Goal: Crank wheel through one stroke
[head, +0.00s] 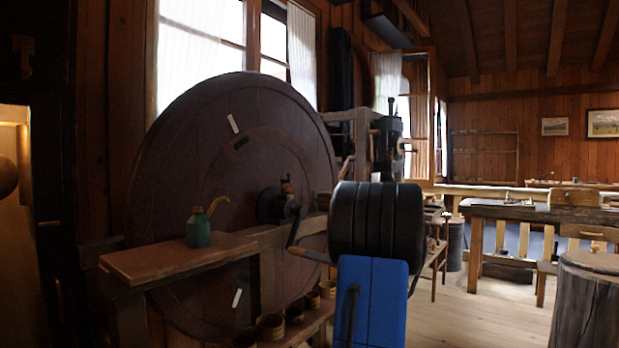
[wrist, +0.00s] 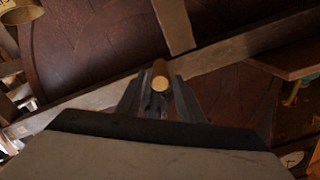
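The big dark wooden wheel (head: 200,140) stands upright at the left in the head view, with pale marks on its face. Its crank (head: 293,228) hangs down from the hub, with a wooden handle (head: 310,256) at its lower end. In the wrist view the round, pale end of the handle (wrist: 160,83) lies between the two dark fingers of my gripper (wrist: 160,95). I cannot tell whether the fingers touch it. In the head view my own arm hides my gripper.
A wooden shelf (head: 170,262) holding a green oil can (head: 199,230) juts out in front of the wheel. Several small pots (head: 270,328) stand on a low board. A workbench (head: 500,210) and a round log block (head: 590,300) are at the right; the floor (head: 480,310) between is clear.

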